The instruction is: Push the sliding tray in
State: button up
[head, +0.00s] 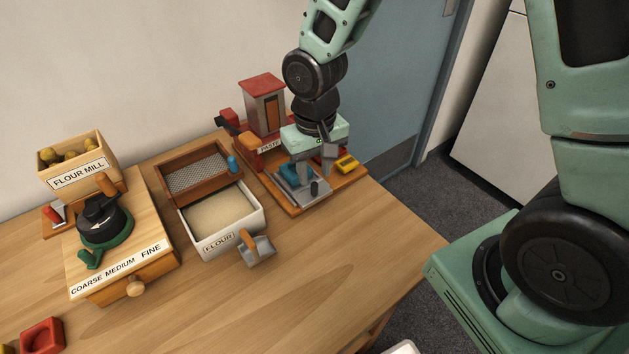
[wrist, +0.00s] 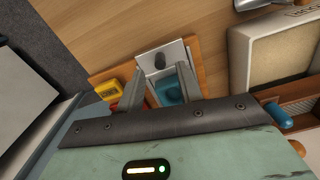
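The sliding tray is a grey plate with a small dark knob (head: 314,188), at the front of the paste station, and it also shows in the wrist view (wrist: 174,52). A blue cup-like piece (head: 290,176) sits on or just behind it and appears between my fingers in the wrist view (wrist: 170,92). My gripper (head: 313,176) points down over the tray. In the wrist view my gripper (wrist: 158,80) has its two fingers spread apart, with the knob beyond their tips. Whether a fingertip touches the tray cannot be told. The rear of the tray is hidden.
The paste station's wooden base (head: 345,188) carries a red-roofed housing (head: 264,103) and a yellow block (head: 346,164). The flour mill (head: 120,240) is farther left. The table in front is clear.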

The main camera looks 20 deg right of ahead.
aim_at(314, 183)
jog(key=shift+f, duration=2)
grip_shut()
jog(key=w, duration=0.3)
jog(key=w+a, duration=0.1)
jog(key=w, duration=0.3)
jog(key=shift+a+p, duration=0.2)
jog(key=shift+p, duration=0.2)
grip_release()
jog(key=shift+s, duration=0.1)
jog(key=shift+r, duration=0.1)
notch_tip(314, 183, up, 17)
jog(key=b, duration=0.1)
jog(key=shift+r, duration=0.2)
